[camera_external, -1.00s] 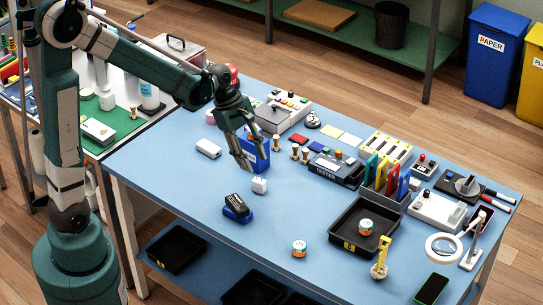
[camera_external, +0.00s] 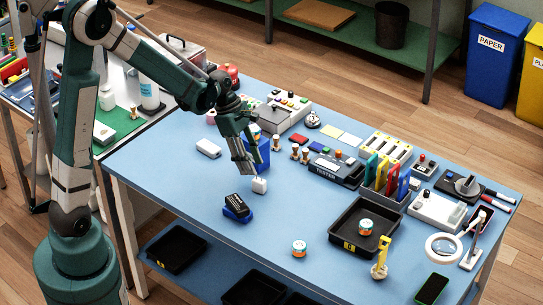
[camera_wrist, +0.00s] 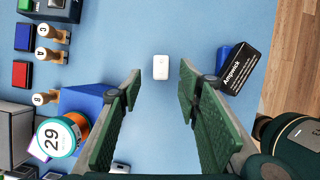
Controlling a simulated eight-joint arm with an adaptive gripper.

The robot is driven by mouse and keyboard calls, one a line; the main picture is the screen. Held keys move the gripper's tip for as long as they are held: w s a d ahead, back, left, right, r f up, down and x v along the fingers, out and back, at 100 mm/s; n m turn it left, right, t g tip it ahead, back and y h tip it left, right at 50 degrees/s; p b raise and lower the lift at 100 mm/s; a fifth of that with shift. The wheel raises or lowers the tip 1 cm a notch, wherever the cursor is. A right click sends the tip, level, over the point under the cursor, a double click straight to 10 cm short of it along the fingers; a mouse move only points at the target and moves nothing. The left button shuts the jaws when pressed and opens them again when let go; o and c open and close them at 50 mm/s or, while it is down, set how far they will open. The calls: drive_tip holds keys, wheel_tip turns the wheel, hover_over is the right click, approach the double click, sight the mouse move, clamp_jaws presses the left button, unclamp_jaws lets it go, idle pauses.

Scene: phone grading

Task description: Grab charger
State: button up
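The charger looks to be the small white block (camera_external: 260,186) on the blue table; it also shows in the wrist view (camera_wrist: 161,67), with a small mark on its face. My gripper (camera_external: 249,173) is close above it, just to its upper left in the external view. In the wrist view my gripper (camera_wrist: 160,78) is open, its two green-padded fingers apart. The white block appears in the gap near the fingertips, with blue table visible on both sides of it. Nothing is held.
A black box (camera_wrist: 245,68) marked "Ampwick" leans on a blue piece close by. A second white block (camera_external: 208,148) lies farther left.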

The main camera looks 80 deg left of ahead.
sight(259, 180)
drive_tip(key=shift+x, duration=1.2)
drive_tip(key=shift+b+x, duration=1)
drive_tip(key=shift+x, duration=1.65)
drive_tip(key=shift+s, duration=0.1)
drive_tip(key=c, duration=1)
